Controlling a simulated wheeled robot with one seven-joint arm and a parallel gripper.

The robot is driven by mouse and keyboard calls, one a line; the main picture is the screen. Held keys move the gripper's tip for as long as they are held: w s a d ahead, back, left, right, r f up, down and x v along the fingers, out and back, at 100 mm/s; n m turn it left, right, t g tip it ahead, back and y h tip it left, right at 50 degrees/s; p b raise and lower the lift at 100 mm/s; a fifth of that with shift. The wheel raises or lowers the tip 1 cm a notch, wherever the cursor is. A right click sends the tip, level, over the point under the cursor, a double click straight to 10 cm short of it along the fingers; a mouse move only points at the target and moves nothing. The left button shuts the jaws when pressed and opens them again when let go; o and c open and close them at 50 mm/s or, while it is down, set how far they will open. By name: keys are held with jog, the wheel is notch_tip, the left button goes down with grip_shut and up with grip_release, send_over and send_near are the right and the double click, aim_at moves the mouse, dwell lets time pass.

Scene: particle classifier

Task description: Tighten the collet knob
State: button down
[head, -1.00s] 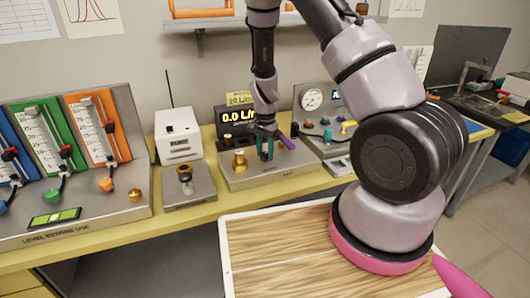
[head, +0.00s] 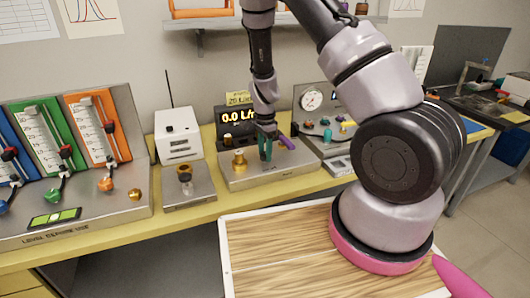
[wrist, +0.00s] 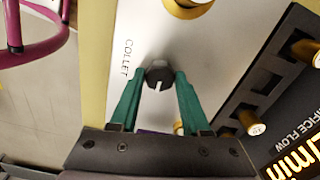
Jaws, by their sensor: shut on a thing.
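The collet knob (wrist: 158,77) is a small dark hexagonal knob with a light slot, beside the printed word COLLET on a grey metal panel. My gripper (wrist: 159,84) has green fingers that are shut on the knob from both sides at their tips. In the head view my gripper (head: 266,148) is down at the sloped metal unit (head: 240,180) on the yellow bench, and it hides the knob there.
A brass knob (head: 239,161) stands left of my gripper, and a purple lever (head: 287,142) is close on its right. A flow display (head: 238,118) stands behind. A gauge panel (head: 325,130) is to the right. A wooden-topped tray (head: 290,265) is in front.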

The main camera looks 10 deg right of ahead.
jog(key=shift+c, duration=1.8)
grip_release()
jog(key=shift+r, duration=0.1)
notch_tip(320, 180, up, 11)
